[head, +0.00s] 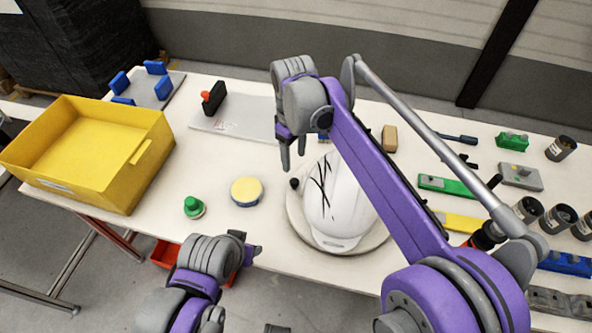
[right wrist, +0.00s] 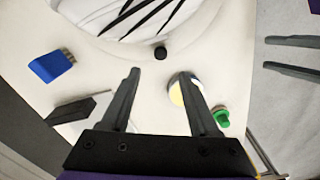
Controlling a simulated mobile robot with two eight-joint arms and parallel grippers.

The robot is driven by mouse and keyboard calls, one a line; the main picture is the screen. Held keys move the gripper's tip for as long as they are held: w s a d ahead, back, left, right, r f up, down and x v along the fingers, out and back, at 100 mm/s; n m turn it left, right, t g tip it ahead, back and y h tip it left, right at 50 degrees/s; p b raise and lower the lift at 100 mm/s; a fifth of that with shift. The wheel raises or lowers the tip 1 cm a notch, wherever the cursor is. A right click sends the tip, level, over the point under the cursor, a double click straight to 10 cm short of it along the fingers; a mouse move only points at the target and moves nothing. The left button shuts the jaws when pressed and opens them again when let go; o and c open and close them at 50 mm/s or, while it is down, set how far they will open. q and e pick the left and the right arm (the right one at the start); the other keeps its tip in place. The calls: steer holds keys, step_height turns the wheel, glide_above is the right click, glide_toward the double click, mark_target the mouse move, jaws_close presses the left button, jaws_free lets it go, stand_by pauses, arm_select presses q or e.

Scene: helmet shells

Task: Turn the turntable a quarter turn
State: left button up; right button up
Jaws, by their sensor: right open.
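The turntable (head: 296,217) is a pale round disc on the table, right of centre in the head view. A white helmet shell (head: 338,208) with dark streaks sits on it. A small black knob (head: 295,183) stands at the disc's left edge; it also shows in the right wrist view (right wrist: 160,53). My right gripper (head: 291,157) is open above the table, near the knob. In the right wrist view its fingers (right wrist: 158,76) are apart with nothing between them, and the knob appears just beyond the tips. My left gripper (head: 250,250) is low at the table's front edge; its opening is unclear.
A yellow bin (head: 110,178) stands at the left. A green knob-like piece (head: 194,207) and a round yellow-topped piece (head: 247,191) lie left of the turntable. A grey plate with a black and red tool (head: 213,98) is behind. Several parts and dark cups (head: 561,148) crowd the right.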

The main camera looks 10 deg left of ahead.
mark_target(294, 181)
step_height(294, 181, down, 9)
steer(key=shift+s+f, duration=0.1)
steer(key=shift+f, duration=0.1)
stand_by(0.3)
jaws_close()
stand_by(1.3)
